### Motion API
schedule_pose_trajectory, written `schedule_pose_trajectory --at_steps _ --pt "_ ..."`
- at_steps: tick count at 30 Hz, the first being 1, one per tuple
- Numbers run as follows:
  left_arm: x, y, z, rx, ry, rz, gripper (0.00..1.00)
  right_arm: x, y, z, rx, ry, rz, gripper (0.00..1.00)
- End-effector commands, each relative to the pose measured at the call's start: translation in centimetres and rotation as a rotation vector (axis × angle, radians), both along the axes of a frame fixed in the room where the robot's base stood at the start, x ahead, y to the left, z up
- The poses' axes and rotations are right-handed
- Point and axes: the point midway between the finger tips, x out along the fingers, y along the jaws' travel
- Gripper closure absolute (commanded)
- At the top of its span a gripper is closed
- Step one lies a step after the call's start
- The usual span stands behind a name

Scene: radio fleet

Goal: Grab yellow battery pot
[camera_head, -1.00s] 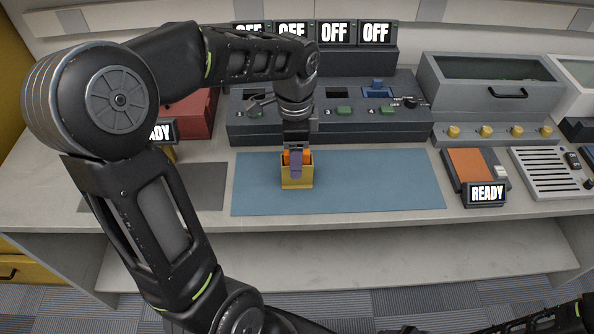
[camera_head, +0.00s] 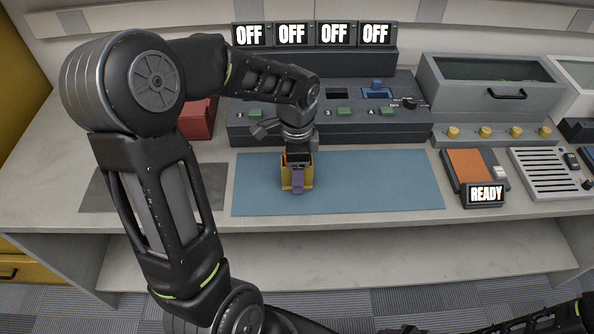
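The yellow battery pot (camera_head: 307,181) stands on the blue mat (camera_head: 380,185), left of the mat's middle. A bit of orange shows at its top left; the rest of its opening is hidden by my gripper. My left gripper (camera_head: 298,178) points down onto the pot from above. One greyish-purple finger hangs in front of the pot's near wall. The other finger is hidden, so whether they close on the pot cannot be seen. My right gripper is not in view; only dark arm parts show at the bottom right.
A grey charger block (camera_head: 330,128) with several green buttons and OFF displays stands behind the mat. A red box (camera_head: 197,120) is at back left. An orange pad with a READY display (camera_head: 485,194) is on the right. The mat's right half is clear.

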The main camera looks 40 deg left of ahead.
Motion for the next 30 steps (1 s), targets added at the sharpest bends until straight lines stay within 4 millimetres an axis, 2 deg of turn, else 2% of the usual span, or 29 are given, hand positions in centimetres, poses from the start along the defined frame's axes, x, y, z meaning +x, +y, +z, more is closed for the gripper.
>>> schedule_pose_trajectory --at_steps 14,30 --pt "0.02 -0.01 0.05 0.000 0.000 0.000 0.39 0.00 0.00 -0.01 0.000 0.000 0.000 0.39" --pt "0.01 -0.02 0.05 0.000 0.000 0.000 0.83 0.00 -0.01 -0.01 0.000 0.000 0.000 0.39"
